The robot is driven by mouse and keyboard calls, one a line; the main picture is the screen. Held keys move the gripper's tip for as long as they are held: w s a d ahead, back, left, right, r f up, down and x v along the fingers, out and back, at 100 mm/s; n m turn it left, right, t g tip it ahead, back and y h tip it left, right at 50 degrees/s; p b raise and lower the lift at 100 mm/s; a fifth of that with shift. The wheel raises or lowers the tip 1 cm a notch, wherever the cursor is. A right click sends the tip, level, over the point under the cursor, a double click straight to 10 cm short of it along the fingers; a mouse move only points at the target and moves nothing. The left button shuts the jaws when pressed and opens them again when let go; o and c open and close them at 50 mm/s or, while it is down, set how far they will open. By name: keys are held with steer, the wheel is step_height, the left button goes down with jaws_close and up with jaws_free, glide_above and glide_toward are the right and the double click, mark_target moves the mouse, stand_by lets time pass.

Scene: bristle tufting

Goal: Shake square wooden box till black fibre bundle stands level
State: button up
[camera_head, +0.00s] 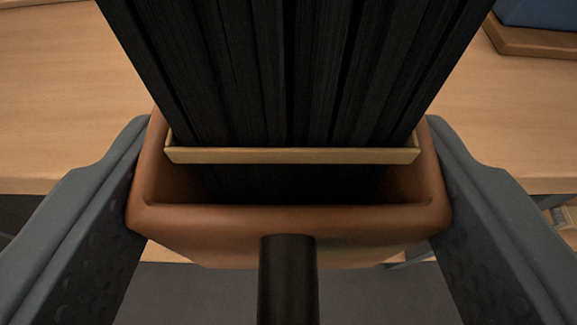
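The square wooden box (290,220) is reddish brown with rounded corners and sits between the two grey fingers of my gripper (288,205). The fingers press on its left and right sides, so my gripper is shut on it. The black fibre bundle (290,75) stands in the box and rises out of the top of the picture. A pale band (290,155) crosses the bundle near the box rim. The bundle's upper ends are out of view, so I cannot tell whether they are level. Its lower end is hidden inside the box.
A light wooden table (60,95) lies behind the box, with its front edge running across the picture. A blue item (540,14) on a brown wooden base (530,42) stands at the back right. A dark cylinder (288,280) shows in front of the box. The floor below is dark.

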steer(key=shift+f+b, duration=1.4)
steer(key=shift+f, duration=0.15)
steer(key=shift+r+p, duration=1.7)
steer(key=shift+p, duration=0.1)
step_height(320, 180, down, 3)
steer(key=b, duration=0.3)
steer(key=shift+f, duration=0.2)
step_height(320, 180, up, 4)
steer(key=p, duration=0.3)
steer(key=shift+f, duration=0.25)
step_height(320, 180, down, 4)
steer(key=b, duration=0.3)
steer(key=shift+r, duration=0.25)
step_height(320, 180, up, 4)
steer(key=p, duration=0.3)
steer(key=shift+f, duration=0.25)
step_height(320, 180, down, 4)
steer(key=b, duration=0.3)
steer(key=shift+r, duration=0.25)
step_height(320, 180, up, 4)
steer(key=p, duration=0.3)
steer(key=shift+f, duration=0.35)
